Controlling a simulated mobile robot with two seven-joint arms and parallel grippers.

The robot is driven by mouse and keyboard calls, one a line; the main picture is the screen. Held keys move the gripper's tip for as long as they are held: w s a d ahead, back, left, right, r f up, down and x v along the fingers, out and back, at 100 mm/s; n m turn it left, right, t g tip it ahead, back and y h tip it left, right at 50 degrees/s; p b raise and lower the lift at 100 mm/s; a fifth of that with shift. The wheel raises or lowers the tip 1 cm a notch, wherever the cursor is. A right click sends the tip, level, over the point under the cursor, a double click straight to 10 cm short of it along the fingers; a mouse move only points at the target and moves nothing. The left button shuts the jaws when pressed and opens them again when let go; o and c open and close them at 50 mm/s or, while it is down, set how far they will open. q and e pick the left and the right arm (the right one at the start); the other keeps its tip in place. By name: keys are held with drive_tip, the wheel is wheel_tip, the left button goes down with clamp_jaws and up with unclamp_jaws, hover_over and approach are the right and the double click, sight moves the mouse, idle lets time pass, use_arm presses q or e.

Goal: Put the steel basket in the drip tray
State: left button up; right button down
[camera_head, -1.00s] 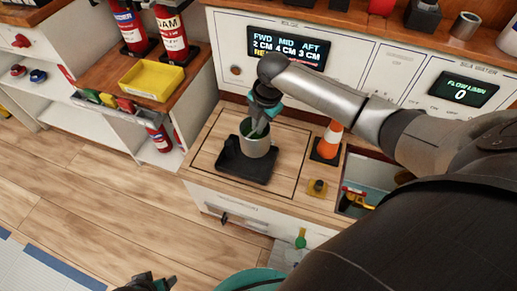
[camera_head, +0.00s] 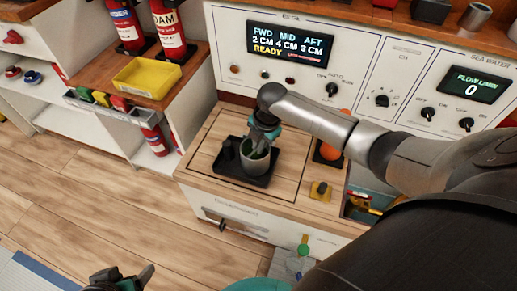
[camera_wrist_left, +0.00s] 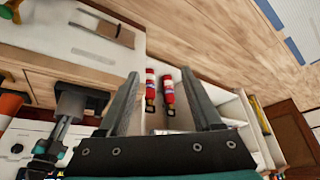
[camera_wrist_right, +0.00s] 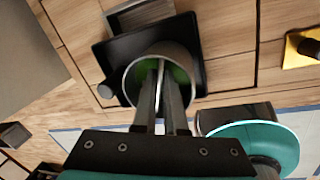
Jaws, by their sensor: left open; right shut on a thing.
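The steel basket (camera_head: 254,160) is a grey cup with a green inside. It is upright over the right part of the black drip tray (camera_head: 228,170), which lies on the wooden counter. My right gripper (camera_head: 262,138) is shut on the basket's wall from above. The right wrist view shows the wall between the fingertips (camera_wrist_right: 160,95), with the basket (camera_wrist_right: 131,78) in front of the tray (camera_wrist_right: 125,50). I cannot tell whether its base touches the tray. My left gripper (camera_head: 122,279) is open and empty, low at the front left, away from the counter.
A short black post (camera_head: 228,149) stands at the tray's left side. A yellow bin (camera_head: 147,77) and fire extinguishers (camera_head: 168,28) are at the left.

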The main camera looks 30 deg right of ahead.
use_arm(q)
drive_tip(key=shift+w+d+r, duration=0.1)
drive_tip(key=shift+d+r, duration=0.05)
drive_tip(key=shift+r, duration=0.15)
use_arm(e)
drive_tip(key=shift+w+f, duration=0.1)
drive_tip(key=shift+f, duration=0.25)
drive_tip(key=shift+f, duration=0.15)
drive_tip(key=c, duration=1)
unclamp_jaws()
use_arm(q)
drive_tip(key=shift+w+d+t, duration=0.1)
drive_tip(key=shift+w+t, duration=0.05)
drive_tip(key=shift+t, duration=0.15)
